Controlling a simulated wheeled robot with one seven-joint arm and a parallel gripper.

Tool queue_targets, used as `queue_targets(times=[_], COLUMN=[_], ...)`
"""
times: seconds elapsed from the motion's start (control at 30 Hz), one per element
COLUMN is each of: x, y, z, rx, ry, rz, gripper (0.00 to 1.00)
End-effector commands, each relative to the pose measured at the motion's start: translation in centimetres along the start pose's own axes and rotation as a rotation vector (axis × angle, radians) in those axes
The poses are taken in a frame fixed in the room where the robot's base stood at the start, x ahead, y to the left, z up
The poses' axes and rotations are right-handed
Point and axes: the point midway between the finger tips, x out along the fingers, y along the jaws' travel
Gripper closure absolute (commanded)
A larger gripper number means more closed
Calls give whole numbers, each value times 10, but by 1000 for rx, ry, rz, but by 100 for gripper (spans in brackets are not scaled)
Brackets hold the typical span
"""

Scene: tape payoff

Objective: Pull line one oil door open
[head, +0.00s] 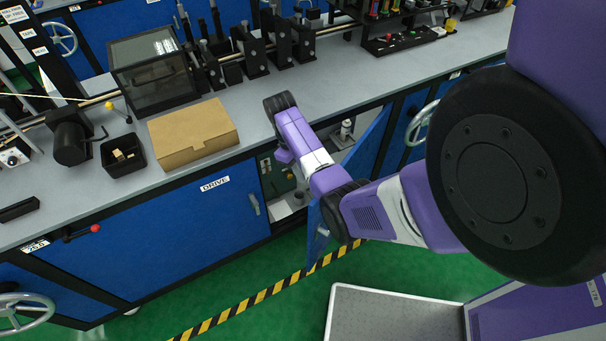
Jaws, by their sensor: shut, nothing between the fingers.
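A blue cabinet door (368,144) under the bench stands swung outward to the right of an open compartment (268,174). I see no readable label on it, so I cannot tell from words that it is the line one oil door. A small handle (323,231) shows low on its outer edge, beside my arm. My purple arm reaches in from the right, crosses in front of the door and compartment, and ends over the bench's front edge. My gripper is hidden from this view, so its contact with the door cannot be seen.
A closed blue panel labelled DRIVE (170,240) with a handle is left of the compartment. A cardboard box (193,134) and black bin (124,155) stand on the bench.

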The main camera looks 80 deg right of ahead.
Motion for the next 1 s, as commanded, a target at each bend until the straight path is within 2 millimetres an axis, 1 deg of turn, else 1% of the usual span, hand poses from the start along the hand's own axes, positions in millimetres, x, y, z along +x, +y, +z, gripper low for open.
queue_targets(times=[0.03, 0.1, 0.37, 0.5, 0.63, 0.8, 1.0], x=[10, 24, 75, 76, 80, 83, 83], y=[0, -1, 0, -1, -1, 0, 0], z=[1, 1, 0, 22, 33, 38, 38], rx=[0, -1, -1, 2, 0, -1, -1], ry=[-4, -4, -1, 1, 2, 3, 3], rz=[-2, -1, 0, 0, 1, 1, 1], gripper=[100, 100, 100, 100, 100, 100, 100])
